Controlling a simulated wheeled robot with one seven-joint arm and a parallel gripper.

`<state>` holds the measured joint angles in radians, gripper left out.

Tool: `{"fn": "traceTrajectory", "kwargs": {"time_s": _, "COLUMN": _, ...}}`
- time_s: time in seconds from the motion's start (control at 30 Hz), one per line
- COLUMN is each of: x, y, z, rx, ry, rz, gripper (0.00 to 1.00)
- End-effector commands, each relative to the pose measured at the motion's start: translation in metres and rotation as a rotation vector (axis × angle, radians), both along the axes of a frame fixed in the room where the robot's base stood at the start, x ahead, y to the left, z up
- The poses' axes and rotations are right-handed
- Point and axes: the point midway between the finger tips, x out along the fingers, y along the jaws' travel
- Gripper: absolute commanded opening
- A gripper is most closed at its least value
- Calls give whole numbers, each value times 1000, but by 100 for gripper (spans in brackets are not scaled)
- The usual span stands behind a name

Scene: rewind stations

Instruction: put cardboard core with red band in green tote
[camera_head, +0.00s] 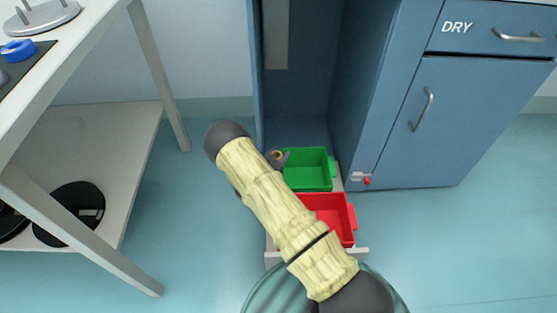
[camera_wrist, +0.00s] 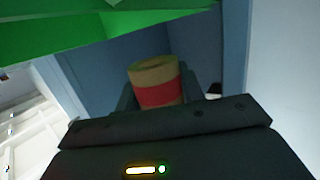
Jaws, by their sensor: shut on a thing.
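The cardboard core with a red band (camera_wrist: 157,82) is between the two dark fingers of my gripper (camera_wrist: 158,95) in the wrist view. My gripper is shut on it. In the head view only the core's tan end (camera_head: 277,154) shows, beside my gripper (camera_head: 281,160), mostly hidden by my arm. The green tote (camera_head: 307,168) stands just right of the gripper, low in the open blue cabinet bay; its inside looks empty where visible. The tote also fills the top left of the wrist view (camera_wrist: 60,40), close to the core. The core appears outside the tote, near its left side.
A red tote (camera_head: 326,213) sits in front of the green one on a pale pull-out frame (camera_head: 360,252). The cabinet's wall (camera_head: 365,75) rises on the right. A pale table (camera_head: 105,35) with a lower shelf stands left. Floor between them is clear.

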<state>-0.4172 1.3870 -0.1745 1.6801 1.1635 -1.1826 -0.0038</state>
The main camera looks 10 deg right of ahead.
Motion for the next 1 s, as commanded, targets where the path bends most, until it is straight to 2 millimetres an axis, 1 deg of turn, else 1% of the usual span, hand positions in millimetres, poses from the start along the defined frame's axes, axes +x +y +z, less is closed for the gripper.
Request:
{"fn": "traceTrajectory", "kwargs": {"time_s": 0.03, "x": 0, "y": 1, "z": -16, "rx": 0, "ry": 0, "rz": 1, "gripper": 17}}
{"fn": "traceTrajectory", "kwargs": {"time_s": 0.07, "x": 0, "y": 1, "z": -20, "rx": 0, "ry": -2, "rz": 2, "gripper": 17}}
{"fn": "traceTrajectory", "kwargs": {"time_s": 0.2, "x": 4, "y": 0, "z": -20, "rx": 0, "ry": -3, "rz": 1, "gripper": 17}}
{"fn": "traceTrajectory", "kwargs": {"time_s": 0.5, "x": 4, "y": 0, "z": -18, "rx": 0, "ry": -2, "rz": 1, "gripper": 17}}
{"fn": "traceTrajectory", "kwargs": {"time_s": 1.0, "x": 4, "y": 0, "z": -31, "rx": 0, "ry": -2, "rz": 1, "gripper": 17}}
